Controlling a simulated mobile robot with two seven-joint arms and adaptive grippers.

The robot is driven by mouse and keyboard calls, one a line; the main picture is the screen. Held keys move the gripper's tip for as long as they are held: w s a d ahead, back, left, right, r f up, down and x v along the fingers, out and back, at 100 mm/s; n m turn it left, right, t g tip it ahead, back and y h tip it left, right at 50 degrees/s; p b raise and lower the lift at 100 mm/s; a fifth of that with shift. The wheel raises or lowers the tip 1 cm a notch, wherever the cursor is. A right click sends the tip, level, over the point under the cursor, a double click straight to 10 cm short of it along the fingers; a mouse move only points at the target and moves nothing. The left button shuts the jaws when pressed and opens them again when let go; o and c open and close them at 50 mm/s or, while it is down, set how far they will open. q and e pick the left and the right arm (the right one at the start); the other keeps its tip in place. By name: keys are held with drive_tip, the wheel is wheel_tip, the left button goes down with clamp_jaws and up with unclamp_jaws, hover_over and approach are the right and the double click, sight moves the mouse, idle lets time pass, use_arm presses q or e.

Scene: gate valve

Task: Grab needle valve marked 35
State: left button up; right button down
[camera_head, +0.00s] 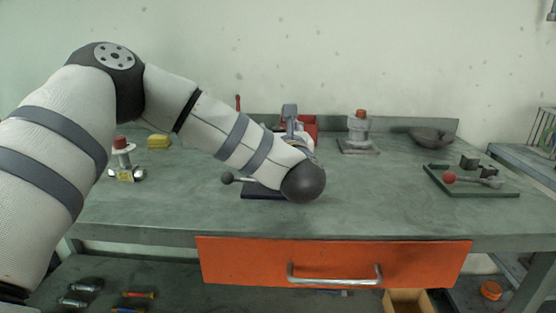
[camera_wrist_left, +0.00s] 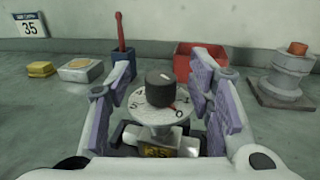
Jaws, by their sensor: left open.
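In the left wrist view a needle valve (camera_wrist_left: 153,117) stands upright, with a black knob above a white numbered dial and a yellow tag on its metal body. My right gripper is not in view.
A red bin (camera_wrist_left: 198,55) and an orange-topped fitting (camera_wrist_left: 288,75) stand behind. A red-topped valve (camera_head: 124,162) stands left on the bench (camera_head: 150,215). A green tray (camera_head: 500,192) and a bowl (camera_head: 432,137) are right. The front middle is clear above the orange drawer (camera_head: 335,262).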

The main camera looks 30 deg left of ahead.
use_arm(q)
drive_tip(key=shift+w+a, duration=0.3)
drive_tip(key=shift+w, duration=0.1)
clamp_jaws()
